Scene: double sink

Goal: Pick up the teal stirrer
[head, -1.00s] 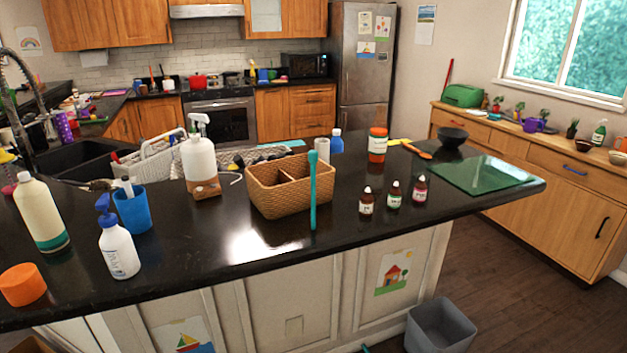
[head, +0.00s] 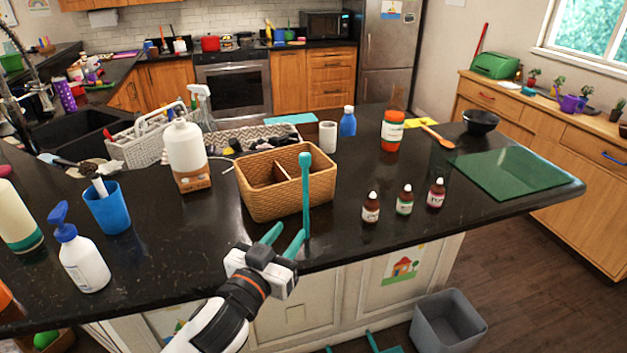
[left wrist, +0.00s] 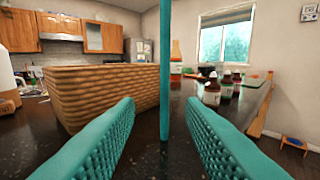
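The teal stirrer (head: 306,190) stands upright at the counter's front edge, in front of the woven basket (head: 262,205), with its rounded end up. My left gripper (head: 284,238) is open, with teal fingers, just in front of and slightly left of the stirrer in the head view. In the left wrist view the stirrer (left wrist: 164,70) rises between the two open fingers (left wrist: 160,135), beyond their tips and apart from them. I cannot tell whether the stirrer touches the basket.
Several small brown bottles (head: 404,201) stand right of the stirrer. A white jug (head: 186,150), a blue cup (head: 108,212) and a white pump bottle (head: 82,258) stand to the left. A green board (head: 505,172) lies at the right. A grey bin (head: 447,320) stands below.

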